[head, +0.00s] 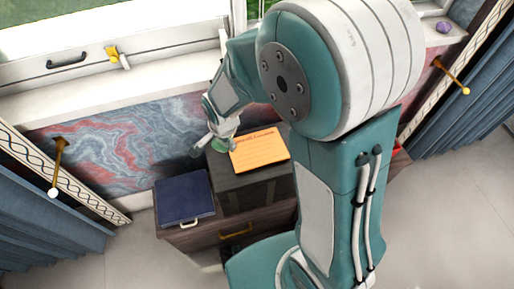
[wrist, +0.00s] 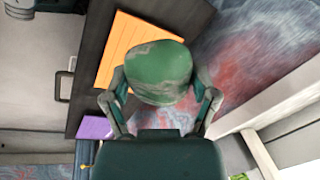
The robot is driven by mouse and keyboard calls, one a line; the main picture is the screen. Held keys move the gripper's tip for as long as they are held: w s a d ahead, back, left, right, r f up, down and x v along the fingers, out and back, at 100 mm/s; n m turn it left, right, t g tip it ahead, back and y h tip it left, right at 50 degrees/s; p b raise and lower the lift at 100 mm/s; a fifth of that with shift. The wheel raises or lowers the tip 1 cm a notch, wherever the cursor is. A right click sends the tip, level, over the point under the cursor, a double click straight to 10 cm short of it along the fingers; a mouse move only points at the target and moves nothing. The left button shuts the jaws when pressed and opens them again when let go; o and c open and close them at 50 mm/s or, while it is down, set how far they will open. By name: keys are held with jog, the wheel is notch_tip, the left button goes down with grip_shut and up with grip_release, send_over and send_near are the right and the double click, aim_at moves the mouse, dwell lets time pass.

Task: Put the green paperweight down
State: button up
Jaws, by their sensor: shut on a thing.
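The green paperweight (wrist: 158,62) is a rounded, mottled dark green lump. In the wrist view it sits between the two fingers of my gripper (wrist: 160,80), which is shut on it. In the head view my gripper (head: 222,139) is at the back left corner of the dark desk top, left of an orange sheet (head: 260,151). A small part of the paperweight (head: 218,146) shows green under the fingers there. I cannot tell whether its underside touches the desk top.
The dark desk top (head: 236,192) has bare room in front of the orange sheet. A dark blue case (head: 184,198) lies at its left, lower down. A marbled wall (head: 120,150) and a white window ledge (head: 110,108) stand behind. A purple item (wrist: 95,128) shows in the wrist view.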

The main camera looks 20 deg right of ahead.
aim_at(256, 146)
jog(key=shift+s+a+m, duration=0.25)
jog(key=shift+s+m, duration=0.25)
jog(key=shift+s, duration=0.15)
jog(key=shift+s+a+m, duration=0.2)
jog(key=shift+a+m, duration=0.1)
jog(key=shift+a, duration=0.05)
jog(key=w+d+f, duration=0.3)
jog(key=w+d, duration=0.1)
jog(key=d, duration=0.3)
jog(key=shift+d+f, duration=0.15)
jog(key=shift+f, duration=0.2)
jog(key=d+f, duration=0.1)
jog(key=w+d+f, duration=0.1)
jog(key=f, duration=0.1)
jog(key=w+d+f, duration=0.1)
jog(key=f, duration=0.1)
jog(key=shift+d, duration=0.4)
jog(key=shift+w+d+f, duration=0.25)
jog(key=shift+w+f, duration=0.05)
jog(key=shift+f, duration=0.25)
jog(key=f, duration=0.3)
jog(key=shift+d+f, duration=0.1)
jog(key=shift+d, duration=0.15)
